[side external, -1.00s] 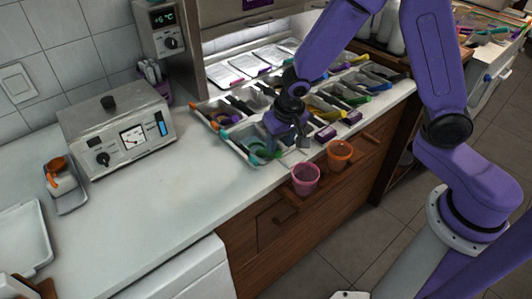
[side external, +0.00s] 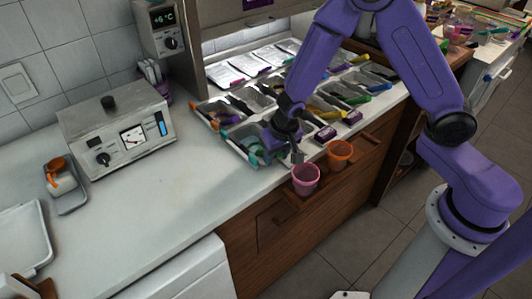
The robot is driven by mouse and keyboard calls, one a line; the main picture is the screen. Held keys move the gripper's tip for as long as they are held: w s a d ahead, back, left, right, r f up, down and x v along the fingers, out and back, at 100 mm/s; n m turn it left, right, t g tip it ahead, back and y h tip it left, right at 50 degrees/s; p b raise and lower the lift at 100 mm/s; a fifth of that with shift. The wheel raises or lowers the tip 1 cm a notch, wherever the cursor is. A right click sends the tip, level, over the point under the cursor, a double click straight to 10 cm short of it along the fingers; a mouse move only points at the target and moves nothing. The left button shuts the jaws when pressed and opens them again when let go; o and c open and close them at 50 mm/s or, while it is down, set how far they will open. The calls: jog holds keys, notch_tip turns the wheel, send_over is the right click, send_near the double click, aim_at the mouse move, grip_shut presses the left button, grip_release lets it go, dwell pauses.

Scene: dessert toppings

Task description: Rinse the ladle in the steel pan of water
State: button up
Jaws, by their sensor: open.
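My gripper (side external: 297,155) is open at the front edge of the topping trays, just behind the pink cup. Its fingers point down and look empty, though they are small in this view. A teal-handled utensil (side external: 254,146) lies in the front left topping tray, left of my gripper; it may be a ladle, but its bowl end is not clear. I cannot surely pick out the steel pan of water. A small metal tray (side external: 74,204) at the left holds a pale vessel with an orange handle (side external: 58,163); I cannot see water there.
Several trays with coloured utensils stand behind. A steel box with a dial (side external: 118,139) stands at the left. The white counter (side external: 160,215) between is clear.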

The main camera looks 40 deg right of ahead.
grip_shut()
notch_tip(320, 180, up, 13)
dwell(1.4)
